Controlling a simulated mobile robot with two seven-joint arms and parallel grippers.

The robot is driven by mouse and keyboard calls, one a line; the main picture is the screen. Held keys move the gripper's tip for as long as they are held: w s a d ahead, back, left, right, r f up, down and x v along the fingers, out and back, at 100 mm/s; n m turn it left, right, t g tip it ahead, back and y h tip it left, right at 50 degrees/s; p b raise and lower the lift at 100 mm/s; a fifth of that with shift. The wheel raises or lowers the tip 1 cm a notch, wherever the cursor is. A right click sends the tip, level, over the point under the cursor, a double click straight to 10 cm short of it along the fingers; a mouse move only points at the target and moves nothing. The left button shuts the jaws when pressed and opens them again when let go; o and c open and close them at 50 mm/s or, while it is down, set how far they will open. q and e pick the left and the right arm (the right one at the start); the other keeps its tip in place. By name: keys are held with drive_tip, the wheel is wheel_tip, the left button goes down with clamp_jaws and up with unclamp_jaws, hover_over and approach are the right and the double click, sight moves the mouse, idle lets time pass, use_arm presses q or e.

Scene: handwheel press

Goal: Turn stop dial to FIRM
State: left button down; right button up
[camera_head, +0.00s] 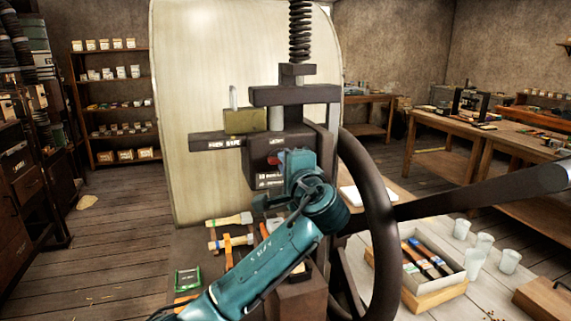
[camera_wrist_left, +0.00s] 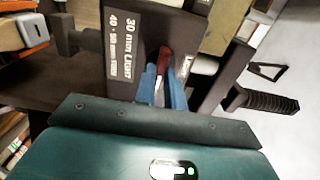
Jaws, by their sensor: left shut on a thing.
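The stop dial (camera_head: 273,160) shows as a small red part on the dark press block, mostly hidden behind my left gripper (camera_head: 283,167). In the left wrist view its red knob (camera_wrist_left: 155,72) sits between the two blue fingers of my left gripper (camera_wrist_left: 160,80), which are shut on it. White lettering (camera_wrist_left: 137,45) beside the dial includes "30 mm LIGHT" and a second line that is hard to read. Another small label (camera_wrist_left: 187,66) is on the other side of the knob. Which mark the dial points at cannot be told. My right gripper is not in view.
The large dark handwheel (camera_head: 378,220) and its thick bar (camera_head: 480,190) stand right of my left arm. The brass block (camera_head: 245,122) sits left above the dial. Brushes (camera_head: 230,220) lie on the bench below. A box (camera_head: 435,285) and several cups (camera_head: 478,250) are at the right.

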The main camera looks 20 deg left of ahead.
use_arm(q)
drive_tip(key=shift+d, duration=0.1)
drive_tip(key=c, duration=1.5)
unclamp_jaws()
drive_tip(key=b+v, duration=0.3)
drive_tip(key=v, duration=1)
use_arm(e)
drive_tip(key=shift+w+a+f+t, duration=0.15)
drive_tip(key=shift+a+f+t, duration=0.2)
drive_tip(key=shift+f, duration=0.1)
